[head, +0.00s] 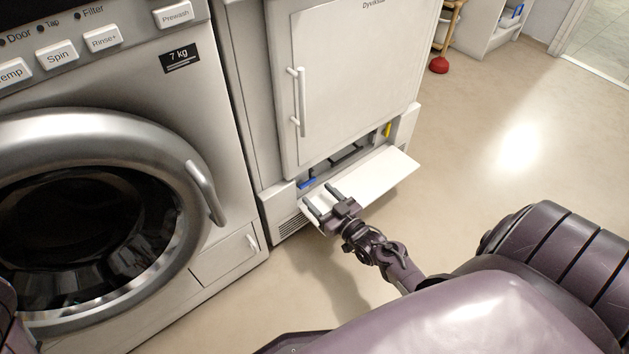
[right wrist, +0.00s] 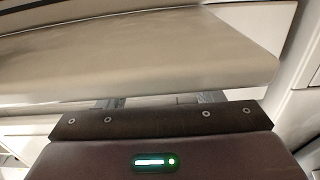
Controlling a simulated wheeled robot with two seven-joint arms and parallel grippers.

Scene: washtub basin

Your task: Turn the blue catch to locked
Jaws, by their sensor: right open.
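The blue catch (head: 307,183) is at the left end of a low opening at the base of the white cabinet. It is small and partly hidden, and its exact angle is hard to tell. A white flap (head: 385,172) is folded down in front of the opening. My right gripper (head: 319,195) is open and empty, its fingers over the left part of the flap, just in front of and below the blue catch. In the right wrist view a pale panel hides the finger ends, and the catch does not show. My left gripper is not in view.
A yellow part (head: 387,130) is at the right end of the opening, with dark parts between. Above is the cabinet door (head: 350,75) with a vertical handle (head: 298,102). A washing machine (head: 215,110) stands at the left. The floor (head: 480,130) at the right is clear.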

